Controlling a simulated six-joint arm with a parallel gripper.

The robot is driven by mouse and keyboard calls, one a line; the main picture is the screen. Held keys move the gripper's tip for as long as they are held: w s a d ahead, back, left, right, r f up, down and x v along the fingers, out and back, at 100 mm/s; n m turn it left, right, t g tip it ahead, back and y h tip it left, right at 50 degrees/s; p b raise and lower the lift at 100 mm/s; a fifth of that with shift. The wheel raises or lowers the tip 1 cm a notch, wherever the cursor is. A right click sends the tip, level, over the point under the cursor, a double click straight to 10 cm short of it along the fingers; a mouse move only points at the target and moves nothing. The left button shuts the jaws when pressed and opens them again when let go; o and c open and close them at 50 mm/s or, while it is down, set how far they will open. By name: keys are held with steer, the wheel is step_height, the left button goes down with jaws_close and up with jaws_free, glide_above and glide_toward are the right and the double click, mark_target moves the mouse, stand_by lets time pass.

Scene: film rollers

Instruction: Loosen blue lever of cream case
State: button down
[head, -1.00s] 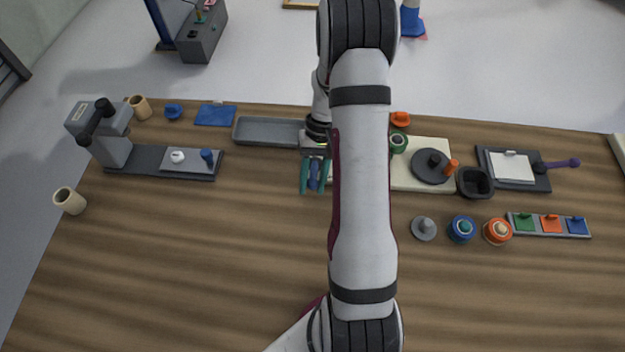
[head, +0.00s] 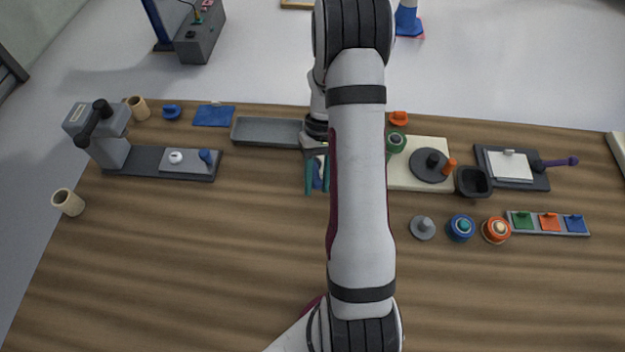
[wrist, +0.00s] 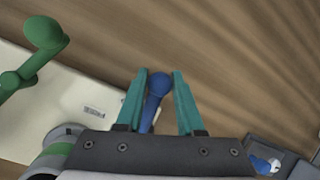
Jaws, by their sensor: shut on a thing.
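The cream case (head: 408,178) lies right of centre, partly hidden behind my arm in the head view. In the wrist view its cream surface (wrist: 45,95) fills the left, with a small barcode label. The blue lever (wrist: 158,88) has a round knob and stands between my teal fingers at the case's edge. My gripper (wrist: 160,75) is shut on the blue lever; in the head view my gripper (head: 317,190) is just left of my arm. The lever's lower end is hidden by the gripper body in the wrist view.
A green lever (wrist: 42,40) rises from the case at the left in the wrist view. A grey tray (head: 262,131) lies behind and left of my gripper. A dark disc (head: 424,171) sits on the case. The wooden table (head: 200,270) in front is clear.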

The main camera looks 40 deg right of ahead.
steer(key=n, duration=0.1)
steer(key=d+n+h, duration=0.1)
steer(key=n, duration=0.1)
steer(key=shift+s+d+g, duration=0.3)
steer(key=shift+s+g, duration=0.1)
steer(key=d+n, duration=0.1)
steer(key=n+h, duration=0.1)
steer(key=shift+s+d+n+g, duration=0.2)
steer(key=shift+d+n+g, duration=0.1)
steer(key=shift+d, duration=0.05)
steer(key=shift+d+n+h, duration=0.5)
steer(key=shift+d+n, duration=0.3)
steer(key=shift+n, duration=0.4)
steer(key=shift+w+d+n+h, duration=0.2)
steer(key=shift+d+n+h, duration=0.6)
steer(key=shift+n, duration=0.7)
steer(key=shift+d, duration=0.15)
steer(key=c, duration=0.5)
jaws_free()
steer(key=shift+c, duration=0.2)
